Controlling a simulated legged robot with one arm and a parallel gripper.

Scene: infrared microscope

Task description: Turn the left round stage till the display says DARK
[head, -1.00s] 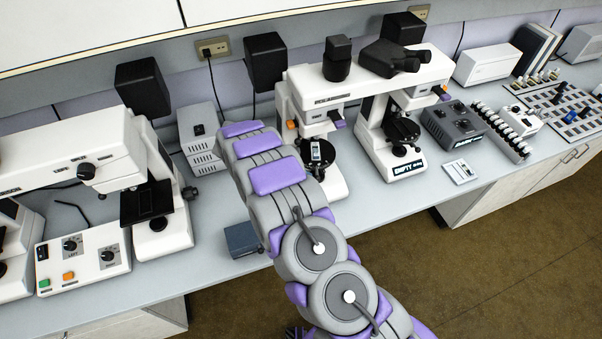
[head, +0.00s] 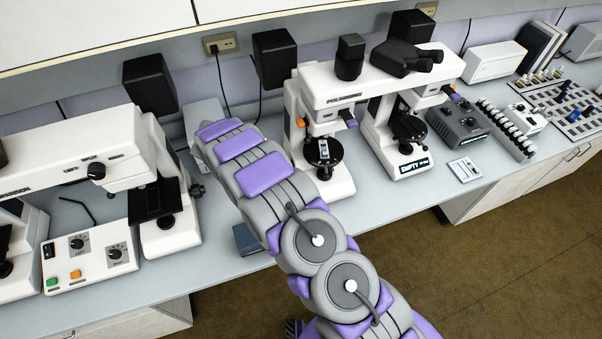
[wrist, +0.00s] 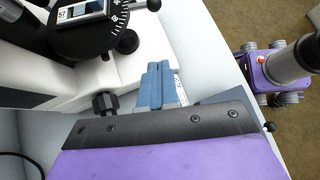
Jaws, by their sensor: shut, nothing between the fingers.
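The left round stage (head: 323,155) is a black disc with a slide on it, under the left side of the white twin-tube microscope (head: 330,85). In the wrist view a black round stage (wrist: 95,35) with white scale marks, a slide and a ball-ended lever (wrist: 128,42) shows at upper left. My gripper (wrist: 158,70) is shut and empty, its blue fingers pointing up the picture, below and right of that stage and apart from it in the picture. In the head view my arm hides my gripper. The display (head: 414,166) at the microscope's right foot reads EMPTY.
The right round stage (head: 408,130) stands beside the left one. A grey control box (head: 458,125) and a small white panel (head: 465,169) sit to the right. A second microscope (head: 160,200) and a white two-knob box (head: 92,255) stand left. Bench in front is mostly clear.

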